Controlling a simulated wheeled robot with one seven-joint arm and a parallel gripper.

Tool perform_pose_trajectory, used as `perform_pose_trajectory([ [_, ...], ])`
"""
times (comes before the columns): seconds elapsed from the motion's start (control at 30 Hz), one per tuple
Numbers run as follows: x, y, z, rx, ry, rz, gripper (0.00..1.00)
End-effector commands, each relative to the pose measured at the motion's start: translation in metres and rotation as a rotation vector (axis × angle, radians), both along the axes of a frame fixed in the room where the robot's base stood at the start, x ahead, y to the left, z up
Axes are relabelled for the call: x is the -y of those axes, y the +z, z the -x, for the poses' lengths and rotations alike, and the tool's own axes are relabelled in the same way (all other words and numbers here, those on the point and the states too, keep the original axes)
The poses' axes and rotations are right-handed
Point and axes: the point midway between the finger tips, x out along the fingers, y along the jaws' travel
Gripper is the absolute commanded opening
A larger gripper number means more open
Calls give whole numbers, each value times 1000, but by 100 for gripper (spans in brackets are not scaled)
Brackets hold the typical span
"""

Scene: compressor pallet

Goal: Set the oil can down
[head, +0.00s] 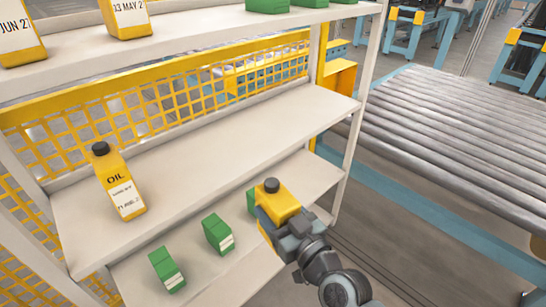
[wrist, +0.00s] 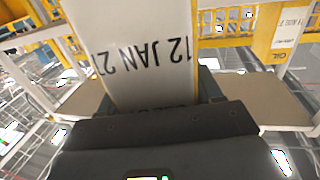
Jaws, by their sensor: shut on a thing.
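My gripper (head: 290,232) is shut on a yellow oil can (head: 279,203) with a black cap, in front of the right part of the shelf rack. The can looks roughly upright in the head view. Its white label (wrist: 145,50) reads "12 JAN 2…" upside down in the wrist view, with the last digit unclear. Whether the can touches a shelf cannot be told. A second oil can (head: 120,186) stands at the left of the middle shelf (head: 200,145); a can also shows at the right of the wrist view (wrist: 288,28).
Green boxes (head: 217,233) stand on the lower shelf (head: 205,270), one partly hidden behind the held can. The middle shelf is bare right of its can. More cans (head: 127,17) and green boxes stand on the top shelf (head: 200,40). A roller conveyor (head: 450,130) lies right.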

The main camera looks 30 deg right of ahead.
Motion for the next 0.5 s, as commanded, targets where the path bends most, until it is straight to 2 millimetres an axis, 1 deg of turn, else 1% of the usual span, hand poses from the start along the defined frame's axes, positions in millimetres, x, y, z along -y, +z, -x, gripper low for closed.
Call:
perform_pose_trajectory([
  [0.07, -1, -18, 6, 0, -10, 2, 0],
  [0.2, 4, -45, 13, 3, -38, 3, 0],
  [0.5, 13, -87, 25, 5, -82, 1, 0],
])
